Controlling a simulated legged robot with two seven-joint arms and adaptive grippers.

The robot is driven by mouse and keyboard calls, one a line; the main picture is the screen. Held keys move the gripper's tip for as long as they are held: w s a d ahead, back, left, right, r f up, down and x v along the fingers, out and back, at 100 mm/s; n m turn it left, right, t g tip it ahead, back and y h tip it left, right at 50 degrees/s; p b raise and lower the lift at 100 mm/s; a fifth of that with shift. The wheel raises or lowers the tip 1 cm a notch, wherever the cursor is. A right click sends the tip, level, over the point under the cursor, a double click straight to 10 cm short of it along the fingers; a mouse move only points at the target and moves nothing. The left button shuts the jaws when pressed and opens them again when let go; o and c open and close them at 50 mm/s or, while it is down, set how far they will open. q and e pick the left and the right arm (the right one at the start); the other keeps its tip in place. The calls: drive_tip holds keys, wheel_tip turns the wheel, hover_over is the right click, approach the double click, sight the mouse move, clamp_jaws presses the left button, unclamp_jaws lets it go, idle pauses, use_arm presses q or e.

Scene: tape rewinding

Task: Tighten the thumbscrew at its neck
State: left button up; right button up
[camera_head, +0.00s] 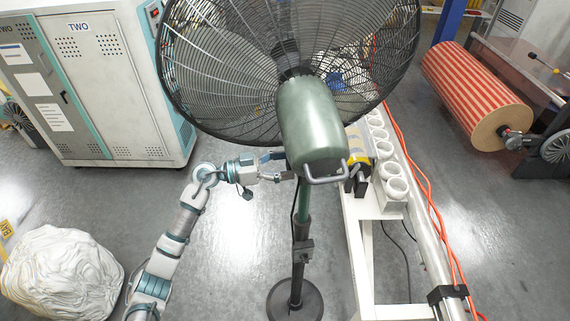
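A large standing fan has a green motor housing (312,125) with a grey handle, and a round black wire cage (215,75) behind it. Its neck (303,205) runs down from the housing into a dark pole. I cannot make out a thumbscrew at the neck; the housing and my gripper cover part of that area. A dark clamp (303,249) sits lower on the pole. My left gripper (282,166) is just left of the neck, under the housing, its fingers apart. I cannot tell whether it touches the fan. My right gripper is not in view.
A white frame (366,270) with several white cups stands close right of the fan, orange cables beside it. A red-striped roll (475,95) is at the right. A cabinet (110,90) and white bundle (62,272) are at the left. Floor between them is clear.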

use_arm(q)
drive_tip(key=shift+a, duration=0.15)
drive_tip(key=c, duration=0.6)
drive_tip(key=shift+s, duration=0.1)
drive_tip(key=c, duration=0.5)
drive_tip(key=shift+r, duration=0.1)
drive_tip(key=shift+c, duration=0.3)
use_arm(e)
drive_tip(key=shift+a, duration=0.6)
